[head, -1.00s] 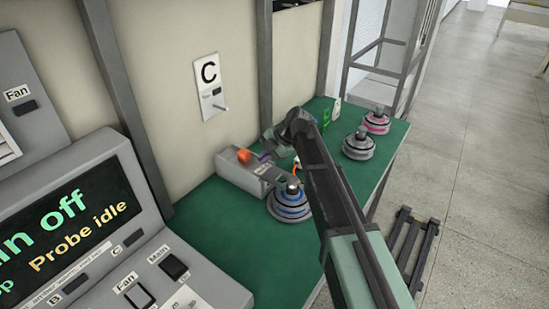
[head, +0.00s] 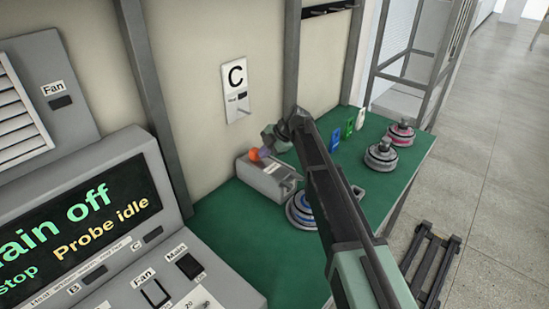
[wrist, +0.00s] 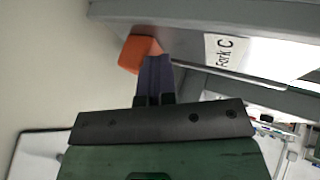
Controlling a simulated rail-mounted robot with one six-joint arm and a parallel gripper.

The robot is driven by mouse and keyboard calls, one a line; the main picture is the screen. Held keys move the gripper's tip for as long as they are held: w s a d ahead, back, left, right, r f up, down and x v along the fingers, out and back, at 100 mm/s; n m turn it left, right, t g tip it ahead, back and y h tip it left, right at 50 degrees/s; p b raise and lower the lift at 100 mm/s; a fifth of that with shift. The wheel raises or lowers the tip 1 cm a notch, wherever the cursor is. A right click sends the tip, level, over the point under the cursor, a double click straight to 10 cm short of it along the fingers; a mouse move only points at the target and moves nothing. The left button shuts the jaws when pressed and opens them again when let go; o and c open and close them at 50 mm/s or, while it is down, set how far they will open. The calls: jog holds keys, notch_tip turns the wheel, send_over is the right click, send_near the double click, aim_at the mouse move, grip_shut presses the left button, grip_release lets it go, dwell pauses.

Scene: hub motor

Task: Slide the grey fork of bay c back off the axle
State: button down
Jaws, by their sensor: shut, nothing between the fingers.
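The grey fork of bay c (head: 270,178) lies on the green bench below the C sign. In the wrist view its grey body bears the label "Fork C" (wrist: 225,50). An orange block (head: 254,155) stands up at its wall-side end; the block also shows in the wrist view (wrist: 136,54). My gripper (head: 265,152) is at this block, its purple fingers (wrist: 155,72) shut and empty, tips at or against it. The blue-striped hub motor (head: 298,213) stands at the fork's front right, partly behind my arm. The axle and the fork's tip are hidden.
The C panel (head: 237,90) with a small lever is on the wall above. Blue and green tags (head: 342,135) and two more hubs (head: 381,154) stand farther along the bench. The control console (head: 90,220) fills the left. Bench in front is clear.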

jog(key=shift+w+a, duration=0.75)
jog(key=shift+a, duration=0.15)
jog(key=shift+r, duration=0.1)
